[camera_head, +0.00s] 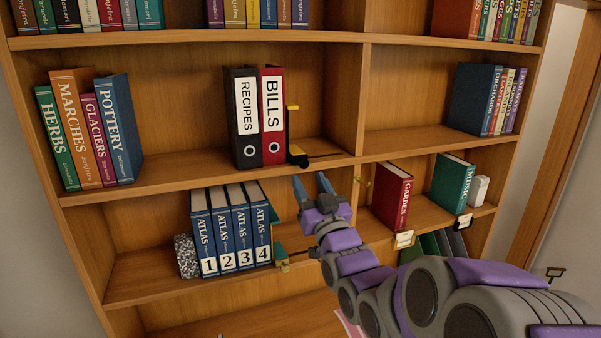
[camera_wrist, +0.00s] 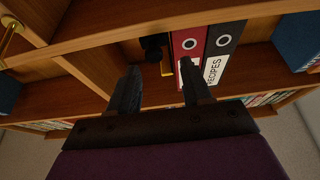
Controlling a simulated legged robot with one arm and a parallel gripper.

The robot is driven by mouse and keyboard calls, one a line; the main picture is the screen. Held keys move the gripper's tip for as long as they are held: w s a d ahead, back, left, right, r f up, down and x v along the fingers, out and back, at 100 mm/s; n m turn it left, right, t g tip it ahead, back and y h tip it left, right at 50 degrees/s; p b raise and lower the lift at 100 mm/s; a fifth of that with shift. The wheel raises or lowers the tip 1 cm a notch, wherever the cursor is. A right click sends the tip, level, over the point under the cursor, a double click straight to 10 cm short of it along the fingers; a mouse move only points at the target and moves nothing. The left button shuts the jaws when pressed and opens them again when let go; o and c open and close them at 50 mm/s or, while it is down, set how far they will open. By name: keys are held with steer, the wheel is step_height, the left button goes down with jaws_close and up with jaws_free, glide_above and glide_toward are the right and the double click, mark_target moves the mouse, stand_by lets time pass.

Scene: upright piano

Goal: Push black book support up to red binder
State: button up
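The red binder (camera_head: 273,120), labelled BILLS, stands upright on the middle shelf beside a black RECIPES binder (camera_head: 243,120). My gripper (camera_head: 311,186) is open and empty, below and in front of the support near the shelf edge. In the wrist view the scene is flipped: the support (camera_wrist: 153,46) shows beyond my gripper (camera_wrist: 160,72), with the red binder (camera_wrist: 187,42) to its right.
A vertical divider (camera_head: 362,100) stands right of the support, with bare shelf between. Books including HERBS and POTTERY (camera_head: 116,130) stand at the far left. Below are the blue ATLAS volumes (camera_head: 230,228) and, to the right, a red GARDEN book (camera_head: 391,195).

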steer(key=b+v, duration=1)
steer(key=v, duration=0.1)
steer(key=shift+d, duration=0.4)
steer(key=shift+a+r, duration=0.1)
